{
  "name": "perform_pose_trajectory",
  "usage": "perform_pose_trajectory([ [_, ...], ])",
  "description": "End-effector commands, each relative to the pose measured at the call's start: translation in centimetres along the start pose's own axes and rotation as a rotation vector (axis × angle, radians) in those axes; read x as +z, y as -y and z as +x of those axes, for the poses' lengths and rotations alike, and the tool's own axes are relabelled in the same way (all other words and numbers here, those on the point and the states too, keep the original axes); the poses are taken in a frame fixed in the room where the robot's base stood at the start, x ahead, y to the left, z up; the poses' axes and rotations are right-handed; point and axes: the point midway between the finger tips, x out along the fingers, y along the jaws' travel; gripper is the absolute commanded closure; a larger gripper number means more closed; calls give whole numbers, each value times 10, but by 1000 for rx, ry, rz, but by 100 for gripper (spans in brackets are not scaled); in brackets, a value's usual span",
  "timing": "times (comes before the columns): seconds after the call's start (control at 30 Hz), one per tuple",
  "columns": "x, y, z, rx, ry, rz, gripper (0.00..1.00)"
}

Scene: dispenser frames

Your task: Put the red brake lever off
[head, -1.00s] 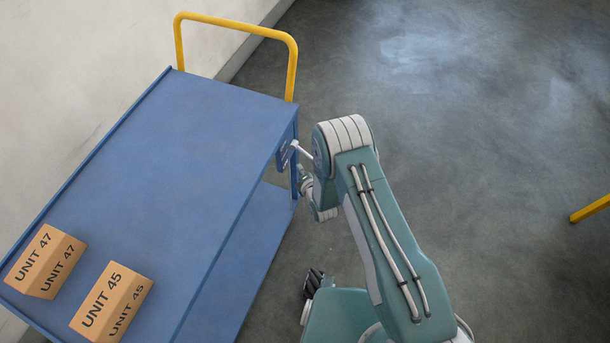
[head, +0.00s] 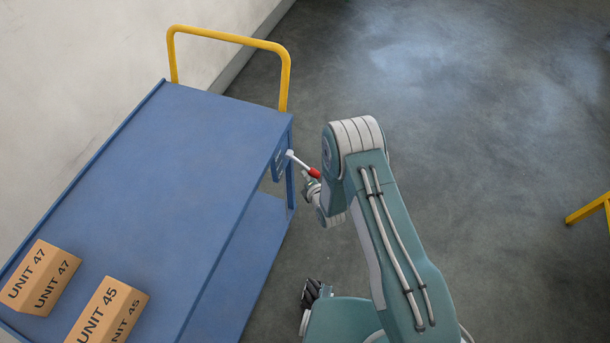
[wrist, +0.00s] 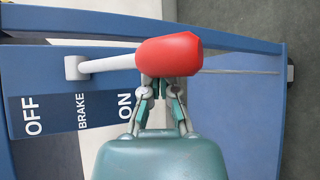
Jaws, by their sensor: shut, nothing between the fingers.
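The brake lever has a red grip (wrist: 168,54) on a white rod (wrist: 110,64), hinged at a white pivot on the blue cart's end. In the wrist view the rod points right, toward the ON side of the OFF/BRAKE/ON label (wrist: 80,115). My gripper (wrist: 160,82) is shut and empty, its fingertips right at the red grip's lower edge; the grip partly covers the tips, and I cannot tell whether they touch. In the head view the red grip (head: 314,173) sticks out from the cart's end beside my wrist.
The blue cart (head: 175,170) has a yellow handle (head: 230,38) and carries two boxes, UNIT 47 (head: 40,278) and UNIT 45 (head: 108,312). A pale wall (head: 70,60) stands behind it. A yellow frame (head: 590,208) is at the far right; open floor lies between.

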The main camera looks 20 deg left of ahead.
Motion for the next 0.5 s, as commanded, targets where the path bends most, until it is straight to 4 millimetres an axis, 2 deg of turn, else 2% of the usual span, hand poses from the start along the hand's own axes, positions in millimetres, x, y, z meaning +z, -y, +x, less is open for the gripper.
perform_pose_trajectory([
  [0.5, 6, -4, -6, -70, 1, -66, 100],
])
